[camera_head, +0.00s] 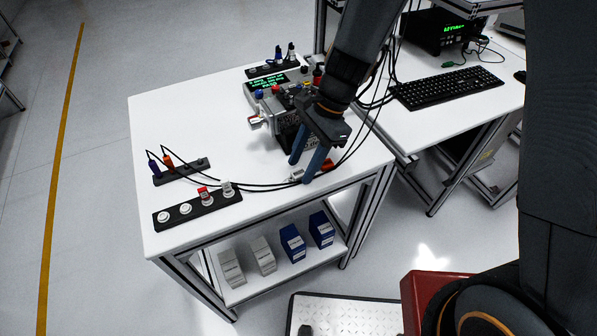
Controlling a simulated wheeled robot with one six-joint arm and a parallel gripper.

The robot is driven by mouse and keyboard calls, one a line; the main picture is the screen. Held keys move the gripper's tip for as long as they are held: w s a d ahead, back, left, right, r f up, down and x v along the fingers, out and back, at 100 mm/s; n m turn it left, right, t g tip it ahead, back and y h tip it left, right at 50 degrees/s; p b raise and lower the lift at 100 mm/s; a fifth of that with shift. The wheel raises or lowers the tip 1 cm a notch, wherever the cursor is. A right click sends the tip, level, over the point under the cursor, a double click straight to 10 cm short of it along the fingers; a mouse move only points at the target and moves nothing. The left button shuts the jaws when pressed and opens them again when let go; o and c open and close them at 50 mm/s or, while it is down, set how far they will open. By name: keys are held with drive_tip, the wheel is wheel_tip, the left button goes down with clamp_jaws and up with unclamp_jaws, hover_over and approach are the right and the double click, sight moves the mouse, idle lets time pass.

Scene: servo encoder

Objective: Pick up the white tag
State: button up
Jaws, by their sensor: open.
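My gripper (301,170) points down over the right part of the white table, in front of the grey device. Its two blue fingers are apart, and I see nothing held between them. A small white tag-like piece (295,176) lies by the fingertips, on or beside a black cable; a finger partly covers it. Whether a finger touches it I cannot tell. Another small white piece with red (256,121) sticks out from the left side of the device. Which of the two is the white tag is unclear at this size.
The grey device (268,102) with a green display stands behind my gripper. Black cables cross the white table (190,120) to a strip with plugs (182,172). A black strip with round sockets (197,208) lies at the front left. The table's left back area is clear.

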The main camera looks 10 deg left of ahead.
drive_tip(key=shift+s+a+f, duration=0.1)
drive_tip(key=shift+a+f, duration=0.05)
drive_tip(key=shift+f, duration=0.15)
clamp_jaws()
drive_tip(key=shift+r, duration=0.1)
